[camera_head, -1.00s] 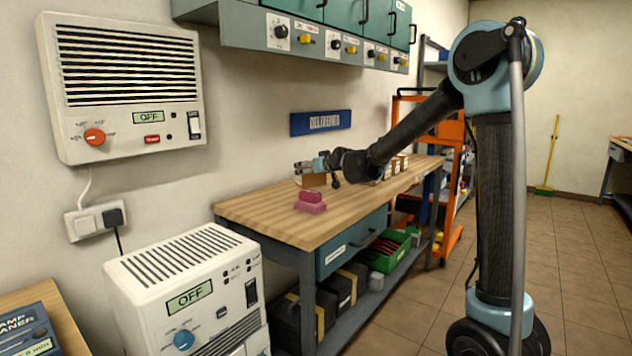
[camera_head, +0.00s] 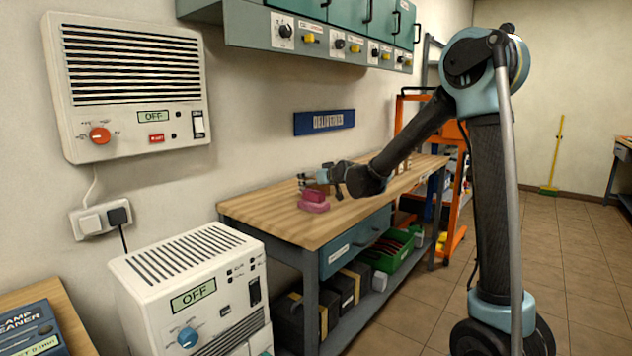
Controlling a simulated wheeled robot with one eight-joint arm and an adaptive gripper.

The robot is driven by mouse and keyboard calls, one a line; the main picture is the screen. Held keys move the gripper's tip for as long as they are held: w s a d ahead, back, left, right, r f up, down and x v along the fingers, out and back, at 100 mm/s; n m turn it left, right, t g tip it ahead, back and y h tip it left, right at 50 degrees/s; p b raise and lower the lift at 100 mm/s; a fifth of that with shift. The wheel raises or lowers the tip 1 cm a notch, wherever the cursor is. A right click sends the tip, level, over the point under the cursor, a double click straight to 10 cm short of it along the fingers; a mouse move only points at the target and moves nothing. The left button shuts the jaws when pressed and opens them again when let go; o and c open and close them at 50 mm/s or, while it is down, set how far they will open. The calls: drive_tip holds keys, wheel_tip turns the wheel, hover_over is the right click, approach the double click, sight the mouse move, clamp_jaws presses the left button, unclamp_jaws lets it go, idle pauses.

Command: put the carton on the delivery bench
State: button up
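The wooden-topped bench (camera_head: 275,214) stands along the wall under a blue sign (camera_head: 324,122), whose lettering is blurred. My gripper (camera_head: 308,180) is low over the bench top, beside and just behind a pink two-piece object (camera_head: 314,203). A small brown patch, perhaps the carton, shows by my gripper, mostly hidden by the fingers and the pink object. I cannot tell whether it is held or rests on the bench, nor whether the fingers are open or shut. Small brown and white boxes (camera_head: 406,167) stand farther back on the bench, partly hidden by my arm.
White units marked OFF hang on the wall (camera_head: 130,85) and stand at the front (camera_head: 195,285). Teal cabinets (camera_head: 300,15) overhang the bench. A green crate (camera_head: 388,252) and dark cases sit on its lower shelf. An orange rack (camera_head: 450,200) is behind. The bench's near left top is bare.

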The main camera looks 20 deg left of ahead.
drive_tip(key=shift+r, duration=0.1)
drive_tip(key=v, duration=1.2)
drive_tip(key=s+d+h, duration=0.1)
drive_tip(key=d, duration=0.2)
drive_tip(key=s+d+f, duration=0.1)
drive_tip(key=d, duration=0.3)
drive_tip(key=s+d+f+m+g+h, duration=0.1)
drive_tip(key=d, duration=0.3)
drive_tip(key=shift+d+f+h, duration=0.1)
drive_tip(key=shift+f+h, duration=0.15)
drive_tip(key=shift+h, duration=0.05)
drive_tip(key=s+d+f+m+g+h, duration=0.2)
drive_tip(key=s+d+f, duration=0.4)
drive_tip(key=s+d, duration=0.4)
drive_tip(key=s+d+f+m+g+h, duration=0.2)
drive_tip(key=s+d+f, duration=0.4)
drive_tip(key=s+d, duration=0.4)
drive_tip(key=s+d+f+m+g+h, duration=0.3)
drive_tip(key=s+d+f, duration=0.3)
drive_tip(key=s+d, duration=0.4)
drive_tip(key=d, duration=0.3)
drive_tip(key=shift+s+m+h, duration=0.4)
